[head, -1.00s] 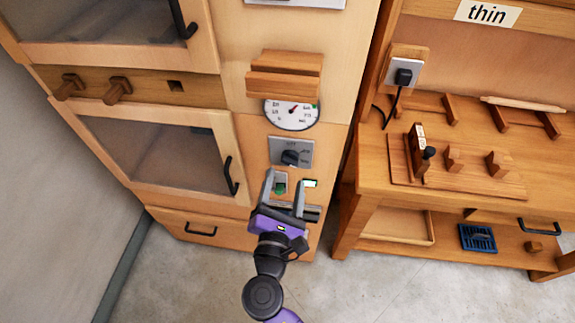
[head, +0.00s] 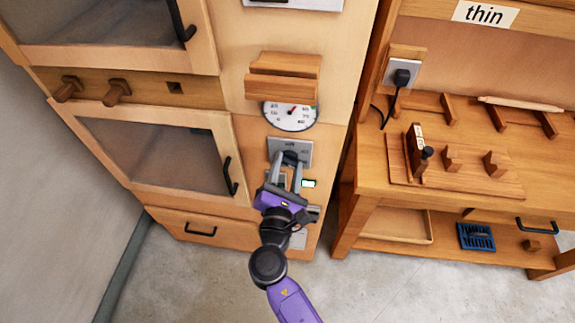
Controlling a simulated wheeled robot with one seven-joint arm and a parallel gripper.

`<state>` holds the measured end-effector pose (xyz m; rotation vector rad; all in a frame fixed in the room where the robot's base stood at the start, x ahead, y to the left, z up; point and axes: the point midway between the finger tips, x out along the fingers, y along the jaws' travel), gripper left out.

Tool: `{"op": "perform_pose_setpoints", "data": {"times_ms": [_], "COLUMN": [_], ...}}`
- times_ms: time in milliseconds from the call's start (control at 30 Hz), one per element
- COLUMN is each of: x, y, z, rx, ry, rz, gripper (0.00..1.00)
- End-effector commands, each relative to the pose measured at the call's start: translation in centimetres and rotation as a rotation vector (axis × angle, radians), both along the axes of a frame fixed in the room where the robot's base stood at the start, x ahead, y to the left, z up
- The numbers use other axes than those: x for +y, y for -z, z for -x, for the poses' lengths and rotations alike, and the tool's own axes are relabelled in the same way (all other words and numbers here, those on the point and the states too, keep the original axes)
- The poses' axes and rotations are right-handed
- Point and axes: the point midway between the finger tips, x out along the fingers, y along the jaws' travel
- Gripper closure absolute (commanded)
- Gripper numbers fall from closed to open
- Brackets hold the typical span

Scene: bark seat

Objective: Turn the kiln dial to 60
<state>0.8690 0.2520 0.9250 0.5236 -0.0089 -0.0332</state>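A dark knob (head: 290,157) sits on a grey labelled plate (head: 304,148) on the wooden kiln front. Above it is a round white gauge (head: 290,117) with a red needle and printed numbers too small to read. Its top edge is covered by a wooden block. My gripper (head: 288,164) points up at the knob, its two grey fingers apart with the knob at their tips, one finger toward each side. The gripper looks open; contact with the knob cannot be told. The fingers hide part of the knob and plate.
The wooden block (head: 284,76) juts out above the gauge. A glass-fronted door with a black handle (head: 230,176) is at left. A wooden workbench (head: 455,190) stands close on the right.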

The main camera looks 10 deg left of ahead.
Motion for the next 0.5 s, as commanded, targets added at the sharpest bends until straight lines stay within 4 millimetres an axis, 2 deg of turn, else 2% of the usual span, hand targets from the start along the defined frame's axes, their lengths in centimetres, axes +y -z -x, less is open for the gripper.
{"op": "perform_pose_setpoints", "data": {"times_ms": [267, 500], "x": [-0.03, -0.09], "y": [0.13, 0.38], "z": [0.02, 0.01], "rx": [0.000, -0.004], "ry": [0.001, 0.001], "rz": [-0.017, -0.119], "gripper": [1.00, 1.00]}}
